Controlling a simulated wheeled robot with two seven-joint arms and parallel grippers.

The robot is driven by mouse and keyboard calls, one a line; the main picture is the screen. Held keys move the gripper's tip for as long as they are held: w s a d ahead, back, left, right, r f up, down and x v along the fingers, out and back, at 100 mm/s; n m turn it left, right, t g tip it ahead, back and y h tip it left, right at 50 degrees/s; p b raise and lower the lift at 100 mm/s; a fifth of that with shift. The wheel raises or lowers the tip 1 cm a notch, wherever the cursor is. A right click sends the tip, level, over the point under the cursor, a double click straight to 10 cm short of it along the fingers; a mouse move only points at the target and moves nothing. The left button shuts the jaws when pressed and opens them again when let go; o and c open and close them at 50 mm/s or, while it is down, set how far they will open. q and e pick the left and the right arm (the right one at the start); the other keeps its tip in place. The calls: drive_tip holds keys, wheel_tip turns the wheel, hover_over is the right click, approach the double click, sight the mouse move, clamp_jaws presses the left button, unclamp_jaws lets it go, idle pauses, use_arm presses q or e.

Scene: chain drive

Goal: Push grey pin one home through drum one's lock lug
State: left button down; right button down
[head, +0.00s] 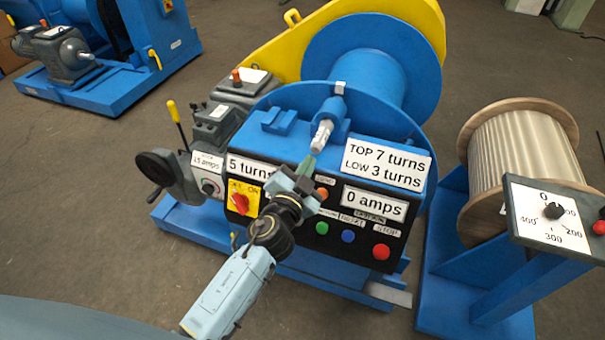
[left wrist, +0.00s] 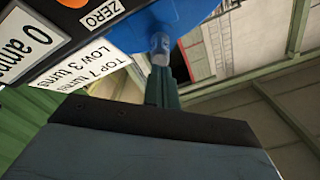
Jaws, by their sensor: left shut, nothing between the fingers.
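Grey pin one (head: 322,134) sticks out of the near side of the blue lock lug (head: 332,107), at the top of the blue machine's front. The blue drum (head: 345,50) is behind the lug. My left gripper (head: 309,164) is shut and empty, its green fingertips just below the pin's outer end. In the left wrist view the shut fingers (left wrist: 161,85) line up with the grey pin end (left wrist: 160,48). They look very close to it or touching; I cannot tell which. The pin's inner end is hidden in the lug. My right gripper is not in view.
A handwheel (head: 155,170) is at left. A cable reel (head: 520,150) stands at right.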

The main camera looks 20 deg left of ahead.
sight(315, 151)
use_arm(q)
drive_tip(key=shift+w, duration=1.05)
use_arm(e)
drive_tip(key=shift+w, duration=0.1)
